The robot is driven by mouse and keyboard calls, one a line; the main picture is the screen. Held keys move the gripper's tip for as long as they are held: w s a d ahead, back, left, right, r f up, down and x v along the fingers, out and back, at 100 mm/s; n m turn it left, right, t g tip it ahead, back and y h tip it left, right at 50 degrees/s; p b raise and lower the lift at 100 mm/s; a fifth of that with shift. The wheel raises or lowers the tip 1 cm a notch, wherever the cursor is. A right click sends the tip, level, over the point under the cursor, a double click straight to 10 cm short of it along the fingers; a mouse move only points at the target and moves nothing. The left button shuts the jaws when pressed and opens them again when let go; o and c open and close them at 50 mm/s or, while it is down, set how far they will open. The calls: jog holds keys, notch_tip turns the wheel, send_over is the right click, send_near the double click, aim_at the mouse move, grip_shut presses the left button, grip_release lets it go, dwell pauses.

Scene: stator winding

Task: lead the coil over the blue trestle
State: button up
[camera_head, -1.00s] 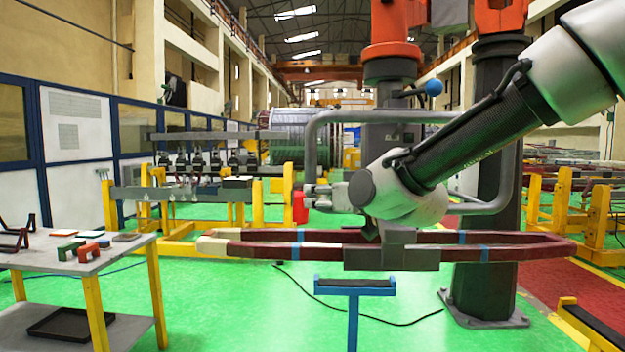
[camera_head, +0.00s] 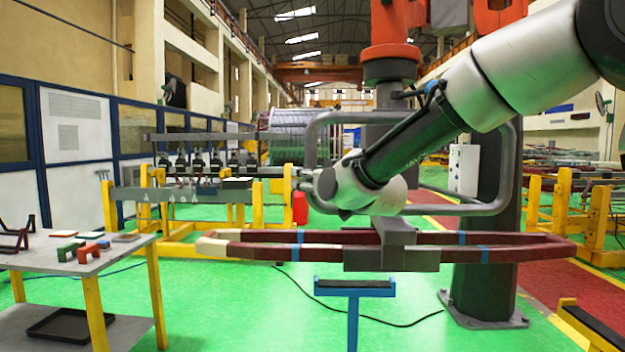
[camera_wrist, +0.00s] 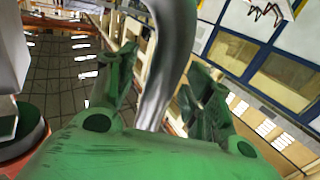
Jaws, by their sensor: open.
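The coil (camera_head: 265,250) is a long flat loop, dark red with pale and blue bands. It hangs level in a grey clamp (camera_head: 390,258) below a grey tubular handle frame (camera_head: 400,117). The blue trestle (camera_head: 354,290) has a dark top pad and stands lower than the coil, just below it in the picture. My gripper (camera_head: 308,186) is at the left upright of the handle frame. In the wrist view my gripper (camera_wrist: 160,82) is open, with the grey handle tube (camera_wrist: 165,60) passing between its fingers. I cannot tell whether they touch it.
A dark column (camera_head: 490,270) stands right of the clamp. A side table (camera_head: 75,262) with small blocks is at the left. Yellow stands (camera_head: 180,245) are behind the coil's left end. A yellow trestle (camera_head: 590,325) is at lower right. A cable lies on the green floor.

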jog(key=shift+c, duration=0.3)
grip_shut()
dwell(0.6)
